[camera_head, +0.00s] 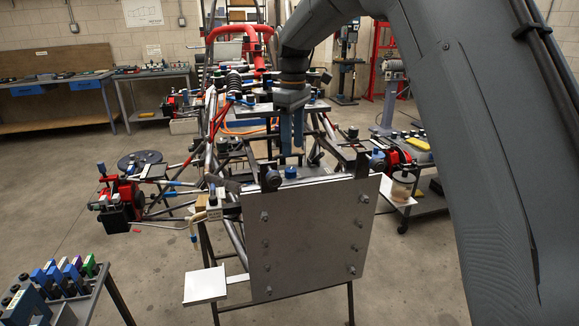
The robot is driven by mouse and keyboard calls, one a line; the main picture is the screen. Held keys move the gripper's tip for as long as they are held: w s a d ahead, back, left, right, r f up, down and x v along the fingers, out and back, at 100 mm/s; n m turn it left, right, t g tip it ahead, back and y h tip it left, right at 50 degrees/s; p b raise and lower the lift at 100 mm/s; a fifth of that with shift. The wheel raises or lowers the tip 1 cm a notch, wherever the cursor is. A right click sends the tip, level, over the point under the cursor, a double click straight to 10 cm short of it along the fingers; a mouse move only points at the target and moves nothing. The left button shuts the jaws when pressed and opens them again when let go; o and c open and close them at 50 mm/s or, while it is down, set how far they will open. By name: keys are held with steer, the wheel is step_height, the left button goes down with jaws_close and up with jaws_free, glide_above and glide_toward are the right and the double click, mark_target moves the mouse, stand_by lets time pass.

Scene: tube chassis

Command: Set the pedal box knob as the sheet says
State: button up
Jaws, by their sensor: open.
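My gripper (291,148) hangs from my arm with its fingers pointing down, over the front of the tube chassis (221,225). It is open, with nothing seen between its fingers. A blue knob (291,172) shows just below the fingertips, behind the top edge of a grey metal plate (312,240); I see no contact. A white sheet (143,12) with small, unreadable marks hangs on the back wall.
A blank white panel (205,286) sticks out low at the plate's left. Red clamp-like parts (122,192) flank the chassis. A cart with blue blocks (55,278) stands front left. A workbench (62,92) lines the back wall.

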mark_target(291, 169)
steer(key=shift+w+f, duration=0.25)
steer(key=shift+w, duration=0.1)
steer(key=shift+f, duration=0.25)
steer(key=f, duration=0.2)
steer(key=f+p, duration=0.1)
steer(key=f, duration=0.2)
steer(key=shift+s+a+f+p, duration=0.1)
steer(key=shift+a+f+p, duration=0.15)
steer(key=shift+f+p, duration=0.15)
steer(key=shift+f, duration=0.55)
steer(key=c, duration=1.1)
